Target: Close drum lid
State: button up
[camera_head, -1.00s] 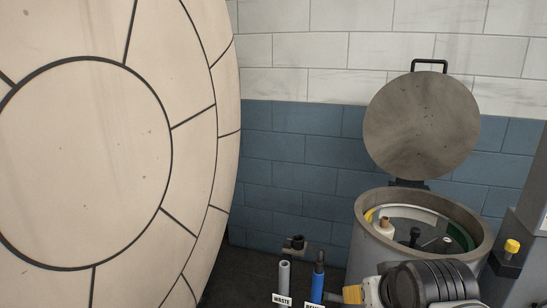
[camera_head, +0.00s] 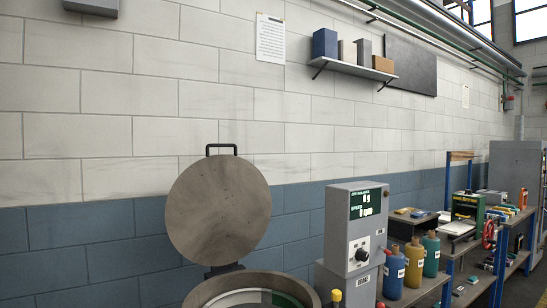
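The drum lid (camera_head: 219,210) is a round grey metal disc with a dark handle (camera_head: 221,149) on its top edge. It stands open, nearly upright, behind the drum. The drum (camera_head: 212,287) shows only its upper rim at the bottom of the view, with a pale inner ring and some green inside. A dark hinge joins the lid to the back of the rim. Nothing touches the lid or its handle. My gripper is not in view.
A grey control box (camera_head: 355,225) with a green display stands just right of the drum. Several bottles (camera_head: 414,262) and a cluttered bench (camera_head: 480,222) lie further right. A wall shelf (camera_head: 354,68) with books hangs above. The wall behind the lid is plain.

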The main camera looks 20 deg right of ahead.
aim_at(218, 210)
jog(key=j+z, duration=0.15)
jog(key=i+l+u, duration=0.1)
jog(key=l, duration=0.25)
jog(key=i+l+u, duration=0.1)
jog(key=i+l, duration=0.15)
jog(key=i+l+u, duration=0.1)
jog(key=l, duration=0.35)
jog(key=i+l+u, duration=0.1)
jog(key=l, duration=0.25)
jog(key=i+l+u, duration=0.1)
jog(key=i+l, duration=0.15)
jog(key=l, duration=0.15)
jog(key=i+l+u, duration=0.1)
jog(key=l, duration=0.3)
